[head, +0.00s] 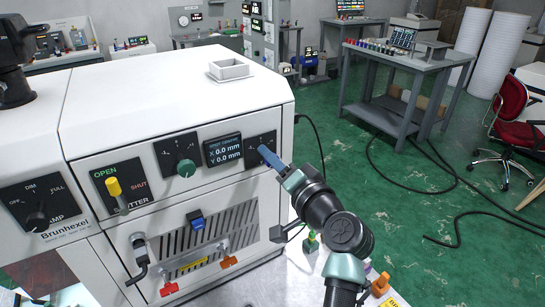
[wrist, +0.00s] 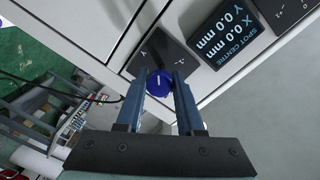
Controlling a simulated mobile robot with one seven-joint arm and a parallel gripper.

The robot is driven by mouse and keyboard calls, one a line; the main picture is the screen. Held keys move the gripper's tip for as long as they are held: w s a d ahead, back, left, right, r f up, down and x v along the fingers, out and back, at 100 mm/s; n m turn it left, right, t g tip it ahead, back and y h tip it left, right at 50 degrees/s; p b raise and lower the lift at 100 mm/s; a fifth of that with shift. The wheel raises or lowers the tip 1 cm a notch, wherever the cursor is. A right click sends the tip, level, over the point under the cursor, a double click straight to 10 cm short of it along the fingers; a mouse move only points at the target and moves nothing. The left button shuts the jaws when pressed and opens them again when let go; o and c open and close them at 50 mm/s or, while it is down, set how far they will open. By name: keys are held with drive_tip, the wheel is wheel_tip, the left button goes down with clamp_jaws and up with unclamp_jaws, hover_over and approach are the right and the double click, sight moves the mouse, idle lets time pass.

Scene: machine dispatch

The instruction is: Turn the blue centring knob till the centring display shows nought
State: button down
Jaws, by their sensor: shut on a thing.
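The blue centring knob (wrist: 159,83) is on a small dark panel (wrist: 150,50) on the machine front, with a white pointer line on its face. My gripper (wrist: 166,84) has its two blue fingers shut on the knob, one on each side. In the head view my gripper (head: 266,154) reaches the dark panel (head: 262,142) from the right and hides the knob. The centring display (head: 223,150) stands just left of that panel and reads X 0.0 mm and Y 0.0 mm. The display (wrist: 226,34) reads the same in the wrist view, headed SPOT CENTRE.
Left of the display are a green knob (head: 186,168) and a yellow shutter lever (head: 114,187). Below are a vent grille, a blue latch (head: 197,219) and orange handles (head: 229,262). A grey bench (head: 400,80) and red chair (head: 512,105) stand behind on green floor.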

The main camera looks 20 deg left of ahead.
idle(0.4)
drive_tip(key=c, duration=0.5)
unclamp_jaws()
drive_tip(key=shift+c, duration=0.2)
drive_tip(key=shift+d, duration=0.1)
drive_tip(key=b+v, duration=0.3)
drive_tip(key=v, duration=0.9)
drive_tip(key=shift+s+d, duration=0.3)
drive_tip(key=shift+r, duration=0.1)
